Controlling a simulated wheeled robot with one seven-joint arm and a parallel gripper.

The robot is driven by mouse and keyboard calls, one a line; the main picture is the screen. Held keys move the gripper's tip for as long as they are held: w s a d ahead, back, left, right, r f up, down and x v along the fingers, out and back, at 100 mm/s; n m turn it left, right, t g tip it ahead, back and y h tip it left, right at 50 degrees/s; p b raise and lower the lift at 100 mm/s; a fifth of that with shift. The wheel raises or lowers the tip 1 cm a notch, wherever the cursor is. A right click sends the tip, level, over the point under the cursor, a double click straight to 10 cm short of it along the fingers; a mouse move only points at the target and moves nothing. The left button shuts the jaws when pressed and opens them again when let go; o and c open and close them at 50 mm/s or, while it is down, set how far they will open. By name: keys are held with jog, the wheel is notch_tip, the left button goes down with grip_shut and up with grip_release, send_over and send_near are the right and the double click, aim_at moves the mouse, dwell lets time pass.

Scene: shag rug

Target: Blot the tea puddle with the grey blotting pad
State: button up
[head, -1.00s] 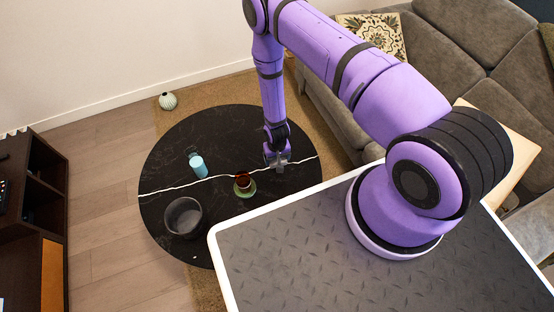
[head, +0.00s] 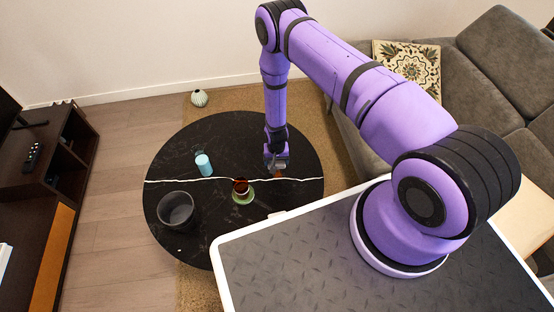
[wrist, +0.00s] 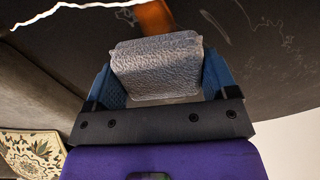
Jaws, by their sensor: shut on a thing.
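My gripper (head: 277,166) is shut on the grey blotting pad (wrist: 157,68), a textured block held between the blue fingers in the wrist view. The tea puddle (wrist: 156,17) shows there as an orange-brown patch just beyond the pad's far edge, partly hidden by it. In the head view a small bit of the puddle (head: 279,174) shows just below my gripper, on the right part of the round black table (head: 225,235). I cannot tell whether the pad touches the tabletop.
A dark red glass (head: 240,186) on a green saucer (head: 243,198) stands left of my gripper. A light-blue cup (head: 203,164) and dark grey bowl (head: 176,208) stand farther left. A sofa (head: 490,70) is at right.

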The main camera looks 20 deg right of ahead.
jog(key=shift+f, duration=2.35)
jog(key=shift+s+f, duration=0.1)
jog(key=shift+f, duration=0.5)
dwell(0.5)
jog(key=shift+r, duration=0.1)
jog(key=shift+r, duration=3.4)
